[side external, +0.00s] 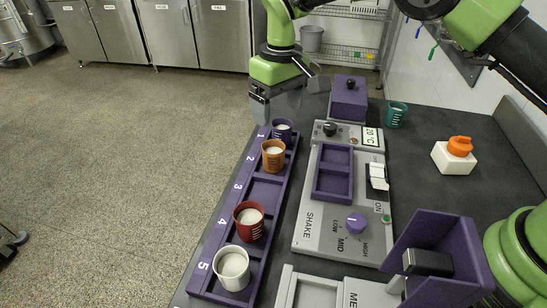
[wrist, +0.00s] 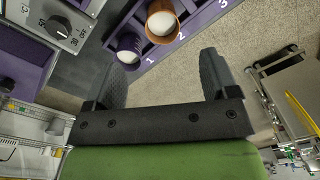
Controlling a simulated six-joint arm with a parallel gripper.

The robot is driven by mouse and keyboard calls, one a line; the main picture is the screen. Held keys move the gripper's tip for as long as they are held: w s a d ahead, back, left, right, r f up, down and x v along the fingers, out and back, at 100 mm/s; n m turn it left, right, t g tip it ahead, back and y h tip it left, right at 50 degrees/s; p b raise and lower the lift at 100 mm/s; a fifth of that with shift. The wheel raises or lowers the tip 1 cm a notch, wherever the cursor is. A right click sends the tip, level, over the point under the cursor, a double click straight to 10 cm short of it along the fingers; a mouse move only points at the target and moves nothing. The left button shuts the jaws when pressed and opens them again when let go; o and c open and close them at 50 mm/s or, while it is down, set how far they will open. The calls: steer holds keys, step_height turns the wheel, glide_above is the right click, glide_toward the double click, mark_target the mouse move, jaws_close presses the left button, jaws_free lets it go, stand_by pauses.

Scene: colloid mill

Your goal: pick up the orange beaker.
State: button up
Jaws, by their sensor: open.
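The orange beaker (side external: 273,158) stands upright in slot 2 of the purple rack (side external: 263,188), with pale contents inside. In the wrist view the orange beaker (wrist: 161,22) shows near the top centre, partly cut by the frame edge. My gripper (side external: 288,98) is open and empty beyond the slot 1 end of the rack, apart from the orange beaker. In the wrist view my gripper (wrist: 168,58) has its two fingers spread wide, with the beaker above and between them in the picture.
A purple beaker (side external: 283,131) is in slot 1, beside the orange one. A red beaker (side external: 248,224) is in slot 4 and a white beaker (side external: 231,270) in slot 5; slot 3 is empty. The shaker (side external: 318,225) stands right of the rack. A green beaker (side external: 396,115) stands at the back right.

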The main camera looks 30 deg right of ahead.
mark_target(275, 149)
steer(key=f, duration=1)
steer(key=shift+a+f, duration=0.25)
steer(key=shift+f, duration=0.05)
steer(key=c, duration=1)
